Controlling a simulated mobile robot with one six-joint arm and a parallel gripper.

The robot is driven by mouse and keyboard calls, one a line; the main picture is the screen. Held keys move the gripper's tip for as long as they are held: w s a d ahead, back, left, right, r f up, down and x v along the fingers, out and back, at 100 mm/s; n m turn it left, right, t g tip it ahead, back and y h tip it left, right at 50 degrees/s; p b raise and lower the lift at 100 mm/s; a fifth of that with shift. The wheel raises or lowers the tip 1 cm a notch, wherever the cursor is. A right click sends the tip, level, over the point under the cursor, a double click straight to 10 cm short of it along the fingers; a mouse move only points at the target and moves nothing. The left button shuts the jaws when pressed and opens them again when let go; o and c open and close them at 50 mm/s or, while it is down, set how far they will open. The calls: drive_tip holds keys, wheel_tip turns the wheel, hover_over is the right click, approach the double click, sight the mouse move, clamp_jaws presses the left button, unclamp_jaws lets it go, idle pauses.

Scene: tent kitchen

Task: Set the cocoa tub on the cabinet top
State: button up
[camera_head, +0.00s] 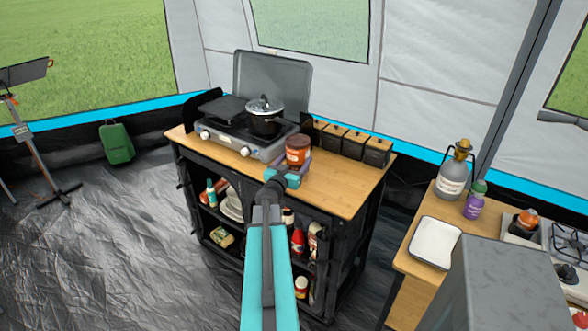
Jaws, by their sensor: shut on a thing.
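The cocoa tub (297,150) is a small brown tub with an orange-brown lid, upright in the middle of the head view. My gripper (291,166) is shut on it, reaching in from the front. The cabinet top (337,190) is a light wooden surface. The tub shows over this top, just right of the stove. I cannot tell whether its base touches the wood, because my gripper hides its lower part.
A camping stove (237,139) with a black pot (265,117) stands on the left of the top. Several dark canisters (353,143) line its back edge. The front right of the top is clear. Another table with a white tray (435,243) stands at right.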

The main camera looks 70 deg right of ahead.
drive_tip(key=shift+w+d, duration=0.2)
drive_tip(key=shift+d, duration=0.15)
drive_tip(key=shift+f, duration=0.15)
wheel_tip(320, 180, down, 3)
drive_tip(key=b, duration=0.4)
drive_tip(key=shift+f+b, duration=0.1)
drive_tip(key=shift+b, duration=0.2)
drive_tip(key=shift+f, duration=0.1)
drive_tip(key=o, duration=1.3)
drive_tip(key=shift+a, duration=0.15)
